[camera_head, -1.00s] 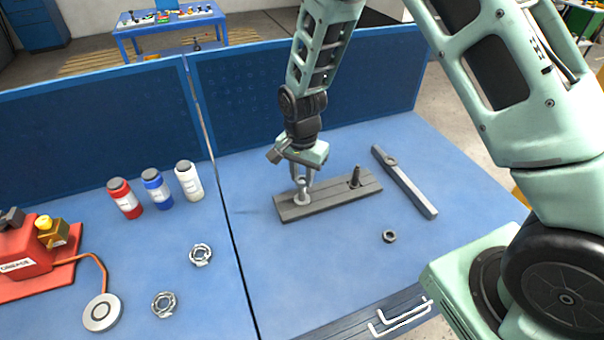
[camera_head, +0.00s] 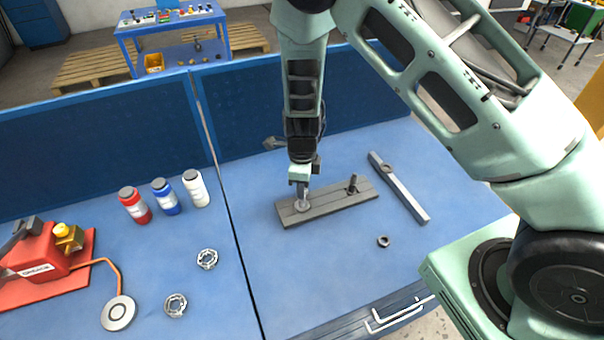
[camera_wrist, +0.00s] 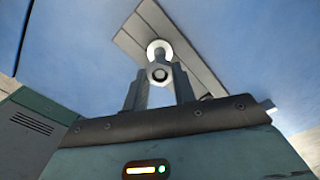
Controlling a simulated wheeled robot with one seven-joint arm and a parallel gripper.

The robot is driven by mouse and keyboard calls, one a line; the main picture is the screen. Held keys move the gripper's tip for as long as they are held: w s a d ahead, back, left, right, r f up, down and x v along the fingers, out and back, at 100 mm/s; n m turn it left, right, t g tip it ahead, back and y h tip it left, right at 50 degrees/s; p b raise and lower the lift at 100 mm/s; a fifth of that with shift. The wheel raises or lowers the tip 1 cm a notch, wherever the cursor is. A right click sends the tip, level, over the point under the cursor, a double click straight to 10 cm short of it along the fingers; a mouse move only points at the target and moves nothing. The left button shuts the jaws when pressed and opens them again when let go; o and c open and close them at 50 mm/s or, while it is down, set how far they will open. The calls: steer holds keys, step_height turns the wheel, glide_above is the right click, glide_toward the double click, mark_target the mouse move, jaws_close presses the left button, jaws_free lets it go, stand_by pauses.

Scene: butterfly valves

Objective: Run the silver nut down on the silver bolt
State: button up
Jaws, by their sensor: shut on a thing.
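The silver bolt stands upright near the left end of a grey plate (camera_head: 340,203), with a pale round washer-like base (camera_head: 302,207) at its foot, which also shows in the wrist view (camera_wrist: 155,46). My gripper (camera_head: 302,192) points down over the bolt. In the wrist view its two fingers (camera_wrist: 158,78) are shut on the silver nut (camera_wrist: 158,73), one on each side. The nut's hole is lined up with the bolt; how far it is threaded I cannot tell. The fingers hide much of the bolt in the head view.
A dark bolt (camera_head: 352,184) stands on the plate's right end. A loose dark nut (camera_head: 383,241) lies in front, and a grey bar (camera_head: 398,187) lies to the right. Bottles, silver rings and a red grease unit (camera_head: 40,255) are on the left. A blue panel (camera_head: 240,115) stands behind.

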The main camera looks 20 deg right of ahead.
steer(key=m+p, duration=0.1)
steer(key=m, duration=0.1)
steer(key=m+p, duration=0.2)
steer(key=m, duration=0.1)
steer(key=m+p, duration=0.2)
steer(key=shift+r, duration=0.4)
steer(key=m, duration=0.1)
steer(key=m+p, duration=0.1)
steer(key=shift+f+m, duration=0.35)
steer(key=shift+m, duration=0.05)
steer(key=o, duration=0.8)
steer(key=shift+c, duration=0.2)
